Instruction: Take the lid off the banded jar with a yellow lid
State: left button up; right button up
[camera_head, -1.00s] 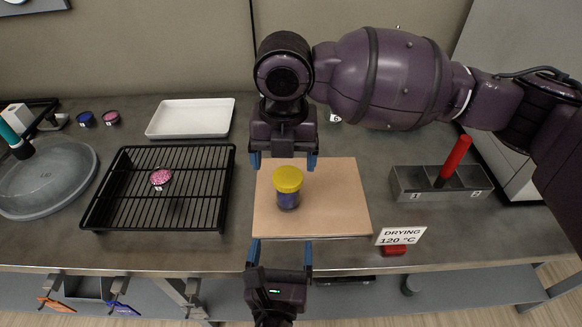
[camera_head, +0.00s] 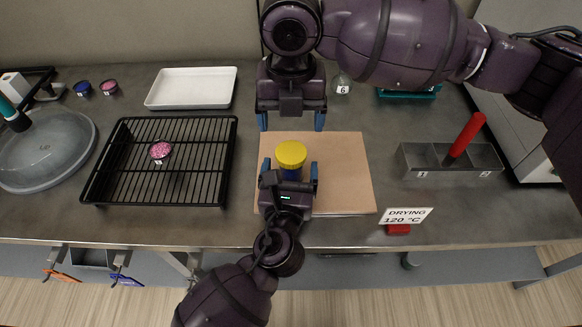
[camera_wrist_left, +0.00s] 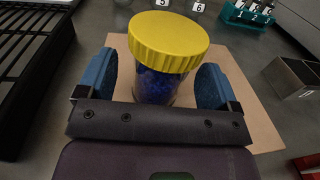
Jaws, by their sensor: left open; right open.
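The jar (camera_wrist_left: 154,90) has a ribbed yellow lid (camera_head: 291,154) on top and blue contents behind a clear wall. It stands upright on a tan board (camera_head: 345,170). My left gripper (camera_head: 288,172) is open at the jar's near side. In the left wrist view the lid (camera_wrist_left: 168,42) is on the jar, and the blue fingers (camera_wrist_left: 157,85) stand on either side of the jar body, below the lid. My right gripper (camera_head: 291,122) is open and empty above the board's far edge, beyond the jar. The jar's band cannot be made out.
A black wire rack (camera_head: 160,185) with a pink dish (camera_head: 160,151) lies to the left. A white tray (camera_head: 191,88) is behind it. A grey divided bin (camera_head: 420,165) with a red-handled tool (camera_head: 466,134) and a drying sign (camera_head: 407,215) stand to the right. The board's right half is clear.

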pick_arm(q)
jog(key=shift+w+d, duration=0.1)
jog(key=shift+w, duration=0.75)
